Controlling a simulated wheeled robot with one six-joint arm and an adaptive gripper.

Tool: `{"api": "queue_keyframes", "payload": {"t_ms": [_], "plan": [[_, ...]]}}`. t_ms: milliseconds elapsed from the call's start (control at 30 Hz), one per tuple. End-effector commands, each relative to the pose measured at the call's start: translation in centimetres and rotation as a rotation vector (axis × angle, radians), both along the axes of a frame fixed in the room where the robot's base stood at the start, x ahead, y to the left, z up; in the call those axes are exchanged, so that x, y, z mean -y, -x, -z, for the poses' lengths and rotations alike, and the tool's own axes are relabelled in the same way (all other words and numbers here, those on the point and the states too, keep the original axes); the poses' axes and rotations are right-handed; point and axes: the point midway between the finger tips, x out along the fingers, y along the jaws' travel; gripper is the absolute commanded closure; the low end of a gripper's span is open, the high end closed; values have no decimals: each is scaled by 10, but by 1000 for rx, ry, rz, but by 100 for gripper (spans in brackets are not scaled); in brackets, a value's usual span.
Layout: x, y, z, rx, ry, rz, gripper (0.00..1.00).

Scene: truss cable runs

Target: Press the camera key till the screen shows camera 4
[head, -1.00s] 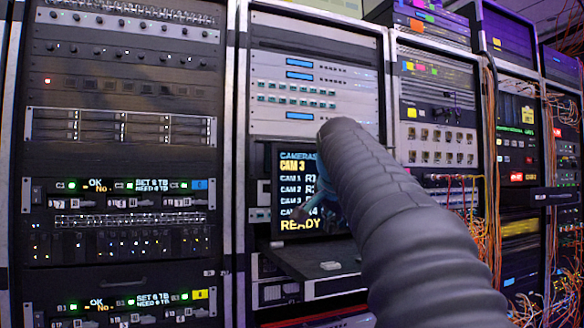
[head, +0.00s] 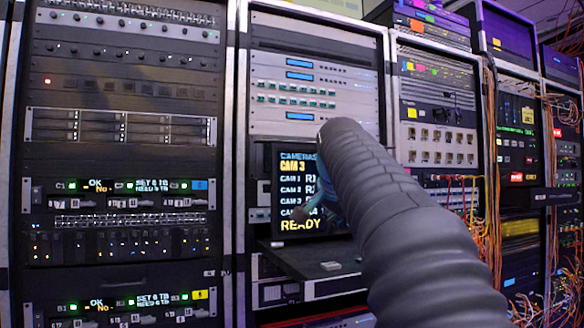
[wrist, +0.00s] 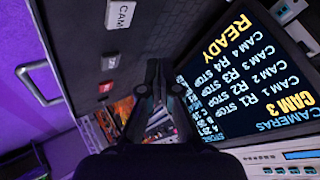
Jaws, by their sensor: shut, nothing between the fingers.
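The screen (head: 290,190) in the middle rack reads CAMERAS, CAM 3 in yellow, then a list of cameras, and READY at the bottom. In the wrist view the screen (wrist: 250,75) appears turned, and its list rows read STOP. The white key marked CAM (wrist: 119,14) is on a dark panel at the top of the wrist view. A pale key (head: 330,266) shows on the shelf below the screen in the head view. In the head view my arm hides most of the gripper.
A metal handle (wrist: 38,86) is at the left of the wrist view. Loose orange cables (head: 490,220) hang at the right racks.

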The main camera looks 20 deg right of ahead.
Motion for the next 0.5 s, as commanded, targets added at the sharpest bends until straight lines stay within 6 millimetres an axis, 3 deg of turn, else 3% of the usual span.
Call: {"api": "queue_keyframes", "payload": {"t_ms": [500], "plan": [[2, -8, 0, 0, 0, 0, 100]]}}
